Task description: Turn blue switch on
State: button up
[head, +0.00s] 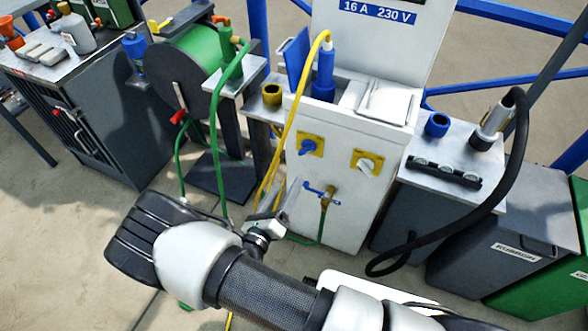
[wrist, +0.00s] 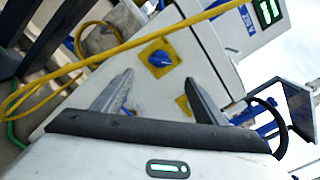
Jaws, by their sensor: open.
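The blue switch (head: 307,147) is a blue rotary knob on a yellow square plate, on the front of the white power pedestal (head: 338,222). In the wrist view the blue switch (wrist: 159,58) lies ahead of and a little above the gap between my fingertips, with its handle slanted. My gripper (wrist: 160,82) is open and empty, apart from the knob. In the head view my gripper (head: 282,203) is below and left of the switch, partly hidden by my wrist.
A second yellow plate with a white knob (head: 367,165) sits to the right. A yellow cable (head: 285,125) hangs left of the blue switch and crosses the wrist view. A blue-handled tap (head: 322,192) is below. A hose reel (head: 190,70) stands left, bins right.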

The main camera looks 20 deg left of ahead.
jog(key=shift+s+a, duration=0.15)
jog(key=shift+s, duration=2)
jog(key=w+d+r+m+g+h, duration=0.3)
jog(key=d+r+m+g+h, duration=0.25)
jog(key=d+r+m, duration=0.4)
jog(key=w+d+r+m+g+h, duration=0.35)
jog(key=d+r+m+g, duration=0.25)
jog(key=d+r+m, duration=0.4)
jog(key=s+d+r+m+y, duration=0.5)
jog(key=s+d+r+m, duration=0.1)
jog(key=m, duration=0.6)
jog(key=s+d+r+m+g+y, duration=0.1)
jog(key=s+d+r+m+y, duration=0.4)
jog(key=r+m, duration=0.6)
jog(key=s+d+m, duration=0.1)
jog(key=s+d, duration=0.1)
jog(key=d, duration=0.1)
jog(key=shift+m, duration=0.25)
jog(key=r+p, duration=1.9)
jog(key=r, duration=0.1)
jog(key=shift+s+p, duration=0.2)
jog(key=shift+p, duration=0.15)
jog(key=shift+c, duration=0.2)
